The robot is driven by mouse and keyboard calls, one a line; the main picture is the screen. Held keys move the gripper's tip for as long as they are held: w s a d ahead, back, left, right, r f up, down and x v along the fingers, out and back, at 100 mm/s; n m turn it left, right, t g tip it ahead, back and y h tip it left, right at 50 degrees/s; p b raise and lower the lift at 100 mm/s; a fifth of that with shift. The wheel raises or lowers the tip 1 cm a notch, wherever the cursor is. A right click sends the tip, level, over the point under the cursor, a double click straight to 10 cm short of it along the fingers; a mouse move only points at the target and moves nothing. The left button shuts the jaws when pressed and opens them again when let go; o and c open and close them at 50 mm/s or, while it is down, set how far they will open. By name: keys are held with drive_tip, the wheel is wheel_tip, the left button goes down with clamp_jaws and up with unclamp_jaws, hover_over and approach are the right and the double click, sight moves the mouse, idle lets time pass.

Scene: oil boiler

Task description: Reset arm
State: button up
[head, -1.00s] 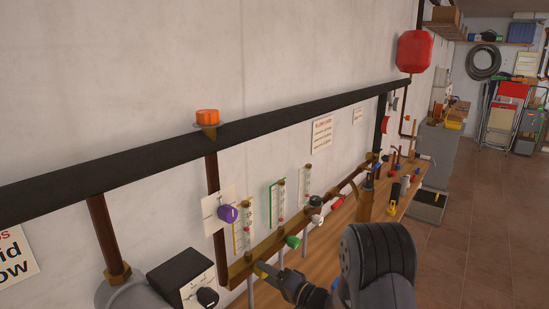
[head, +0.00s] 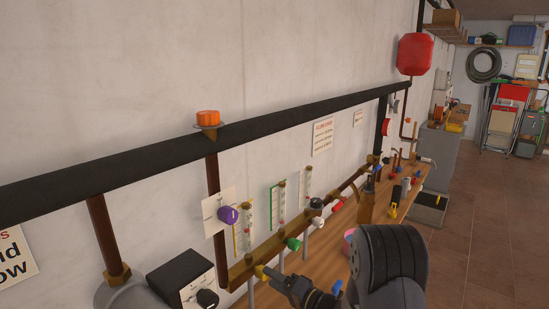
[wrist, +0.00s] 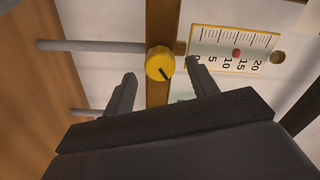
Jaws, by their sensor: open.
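My gripper (head: 277,278) is at the lower middle of the head view, open, just right of a yellow knob (head: 260,271) on the brass manifold bar. In the wrist view, my gripper (wrist: 161,70) has its two dark fingers apart, with the round yellow knob (wrist: 160,64) showing between and slightly beyond their tips. The fingers hold nothing. The knob has a dark pointer line. A yellow-edged flow gauge (wrist: 235,50) with numbers lies to the right of it.
A purple knob (head: 228,215), a green knob (head: 293,244) and a white knob (head: 317,222) are near the manifold. A wooden bench (head: 320,262) runs below, with tools farther back. A black insulated pipe (head: 270,117) crosses the wall. The tiled floor (head: 475,235) at right is clear.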

sight(266, 279)
drive_tip(key=b+v, duration=0.1)
drive_tip(key=v, duration=0.7)
drive_tip(key=p+x, duration=0.2)
drive_tip(key=x, duration=0.9)
drive_tip(key=shift+w+a, duration=0.2)
drive_tip(key=shift+a, duration=0.05)
drive_tip(key=shift+d+n+b, duration=0.15)
drive_tip(key=shift+n+b, duration=0.15)
drive_tip(key=shift+n, duration=0.7)
drive_tip(key=n+b, duration=0.1)
drive_tip(key=n, duration=0.3)
drive_tip(key=n+b, duration=0.1)
drive_tip(key=n, duration=0.4)
drive_tip(key=shift+s+n, duration=0.1)
drive_tip(key=shift+n, duration=0.3)
drive_tip(key=b+v, duration=0.2)
drive_tip(key=v, duration=0.8)
drive_tip(key=shift+s+d+n, duration=0.25)
drive_tip(key=shift+n, duration=0.05)
